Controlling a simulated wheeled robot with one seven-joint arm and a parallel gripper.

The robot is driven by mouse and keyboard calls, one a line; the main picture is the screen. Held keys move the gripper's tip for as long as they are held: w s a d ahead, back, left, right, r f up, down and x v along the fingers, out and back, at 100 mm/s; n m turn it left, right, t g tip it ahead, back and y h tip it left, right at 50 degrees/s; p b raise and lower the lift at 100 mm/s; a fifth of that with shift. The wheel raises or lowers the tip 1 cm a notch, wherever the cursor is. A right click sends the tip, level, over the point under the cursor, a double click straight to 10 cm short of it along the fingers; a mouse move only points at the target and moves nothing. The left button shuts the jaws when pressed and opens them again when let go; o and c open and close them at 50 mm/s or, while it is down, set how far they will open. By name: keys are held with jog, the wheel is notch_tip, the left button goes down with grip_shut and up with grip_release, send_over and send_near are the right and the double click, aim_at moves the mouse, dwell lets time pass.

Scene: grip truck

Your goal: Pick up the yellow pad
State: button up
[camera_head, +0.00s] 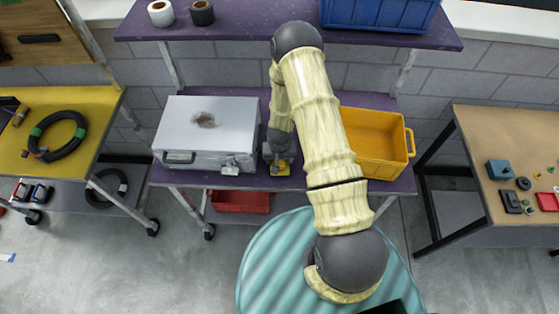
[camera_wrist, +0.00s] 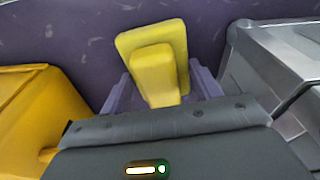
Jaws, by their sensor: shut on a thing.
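The yellow pad (camera_wrist: 155,62) shows in the wrist view as a blocky yellow piece with a smaller raised block on its near face. It also shows in the head view (camera_head: 281,168) as a small yellow patch at the front edge of the purple shelf. My gripper (camera_wrist: 160,97) is shut on the pad, with greyish-purple finger parts to each side of it. In the head view my gripper (camera_head: 279,160) is mostly hidden by its own wrist. I cannot tell whether the pad touches the shelf.
A silver case (camera_head: 208,130) stands close left of my gripper on the purple shelf (camera_head: 225,182). A yellow bin (camera_head: 409,143) stands to the right. A red bin (camera_head: 240,202) is below. An upper shelf (camera_head: 235,25) holds tape rolls and a blue crate (camera_head: 378,14).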

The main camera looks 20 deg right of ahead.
notch_tip(320, 180, up, 9)
jog(key=b, duration=0.2)
jog(key=shift+b, duration=0.3)
dwell(0.3)
jog(key=shift+o, duration=0.8)
notch_tip(320, 180, down, 7)
jog(key=n+b, duration=0.2)
jog(key=b, duration=0.2)
jog(key=shift+f, duration=0.1)
jog(key=shift+c, duration=0.2)
